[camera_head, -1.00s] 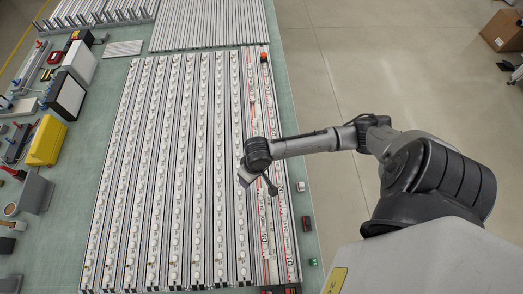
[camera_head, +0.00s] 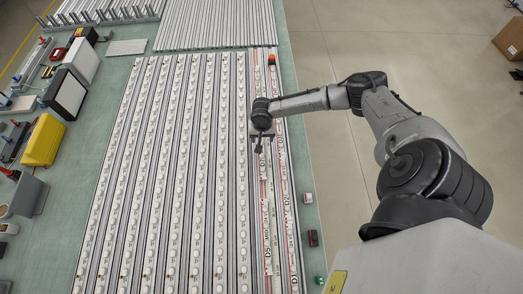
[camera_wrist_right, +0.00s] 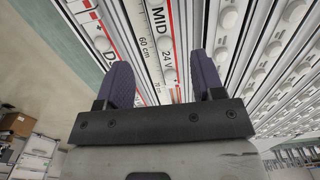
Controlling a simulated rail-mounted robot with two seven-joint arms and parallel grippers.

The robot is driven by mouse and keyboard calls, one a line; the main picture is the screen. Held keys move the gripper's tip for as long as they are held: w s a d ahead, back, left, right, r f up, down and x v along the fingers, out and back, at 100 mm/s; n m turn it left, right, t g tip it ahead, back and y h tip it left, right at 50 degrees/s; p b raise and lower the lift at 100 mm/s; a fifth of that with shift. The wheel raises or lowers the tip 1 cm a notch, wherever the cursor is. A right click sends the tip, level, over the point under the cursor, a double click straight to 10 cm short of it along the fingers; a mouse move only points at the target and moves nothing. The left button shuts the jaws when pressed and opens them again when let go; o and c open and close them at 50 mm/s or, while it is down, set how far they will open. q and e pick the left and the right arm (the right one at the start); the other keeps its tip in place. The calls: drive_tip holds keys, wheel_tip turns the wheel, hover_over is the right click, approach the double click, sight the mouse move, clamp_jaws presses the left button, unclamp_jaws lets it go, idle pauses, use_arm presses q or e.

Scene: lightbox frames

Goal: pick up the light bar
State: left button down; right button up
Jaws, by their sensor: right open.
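Several long light bars (camera_head: 172,170) lie side by side on the green table, each a silver strip with a row of white domes. At the right end of the rows, red-and-white marked strips (camera_head: 268,255) carry labels. My right gripper (camera_head: 260,143) is over these right-hand rows, near their middle length. In the right wrist view my right gripper (camera_wrist_right: 163,72) has its two purple fingers apart with nothing held. A white strip marked "MID" and "24 V" (camera_wrist_right: 160,28) runs beneath and between the fingers. Their height above it is hard to tell. My left gripper is not in view.
Bare silver profiles (camera_head: 215,25) lie at the back of the table. A yellow box (camera_head: 43,142) and tools stand along the left side. The floor right of the table is open, with a cardboard box (camera_head: 510,38).

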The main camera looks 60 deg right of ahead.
drive_tip(key=shift+w+a+f, duration=0.1)
drive_tip(key=shift+a+f, duration=0.05)
drive_tip(key=shift+f, duration=2.95)
drive_tip(key=shift+c, duration=0.3)
drive_tip(key=c, duration=1)
drive_tip(key=shift+r, duration=0.1)
